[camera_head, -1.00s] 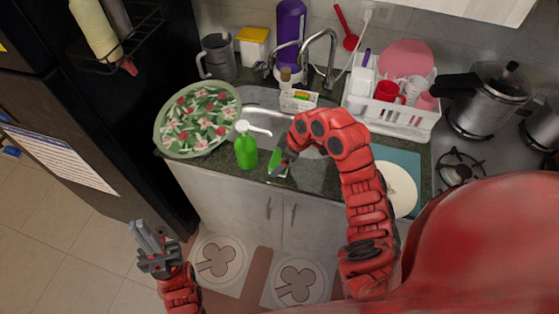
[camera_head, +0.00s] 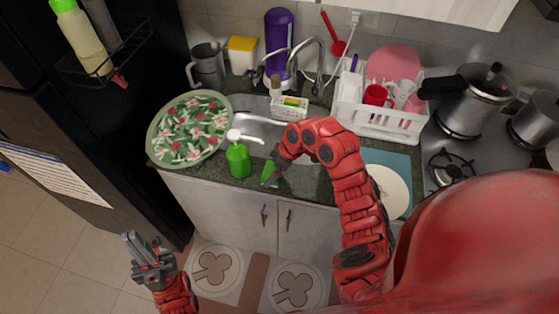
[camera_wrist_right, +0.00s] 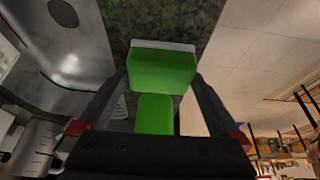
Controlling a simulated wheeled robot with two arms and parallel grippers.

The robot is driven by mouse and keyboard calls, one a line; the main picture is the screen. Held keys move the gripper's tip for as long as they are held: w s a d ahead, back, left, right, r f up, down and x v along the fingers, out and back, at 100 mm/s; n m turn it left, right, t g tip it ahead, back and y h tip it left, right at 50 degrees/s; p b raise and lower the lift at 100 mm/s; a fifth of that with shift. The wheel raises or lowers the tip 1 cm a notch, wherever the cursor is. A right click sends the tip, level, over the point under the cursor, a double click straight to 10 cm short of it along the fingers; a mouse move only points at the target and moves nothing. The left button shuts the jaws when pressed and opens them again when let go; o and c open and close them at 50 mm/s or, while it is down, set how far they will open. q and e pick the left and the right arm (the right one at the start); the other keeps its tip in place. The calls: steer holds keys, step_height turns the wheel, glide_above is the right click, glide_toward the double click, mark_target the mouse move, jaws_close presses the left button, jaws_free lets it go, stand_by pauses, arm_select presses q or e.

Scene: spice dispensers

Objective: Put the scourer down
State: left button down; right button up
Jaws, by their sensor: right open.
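The scourer (camera_wrist_right: 162,68) is a green block with a white far edge, over the dark counter in the right wrist view. A smaller green piece (camera_wrist_right: 155,114) lies nearer my palm; I cannot tell whether it is part of it. My right gripper (camera_wrist_right: 160,85) is open, its fingers on either side of the green block, with no clear grip on it. In the head view my right gripper (camera_head: 275,173) is at the counter's front edge, by a green patch (camera_head: 266,173), mostly hidden by the wrist. My left gripper (camera_head: 137,248) hangs empty at lower left; its finger gap is unclear.
A green soap bottle (camera_head: 238,160) stands just left of my right gripper. A floral plate (camera_head: 188,128) is further left. The sink (camera_head: 253,128), a small white caddy (camera_head: 290,106) and a dish rack (camera_head: 378,118) are behind. A white plate (camera_head: 386,188) lies right of my arm.

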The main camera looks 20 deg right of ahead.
mark_target(273, 170)
steer(key=b+v, duration=0.1)
steer(key=v, duration=0.2)
steer(key=shift+w+d+b, duration=0.1)
steer(key=shift+d+b, duration=0.1)
steer(key=shift+b, duration=0.1)
steer(key=v, duration=0.8)
steer(key=shift+p, duration=0.45)
steer(key=shift+a, duration=0.2)
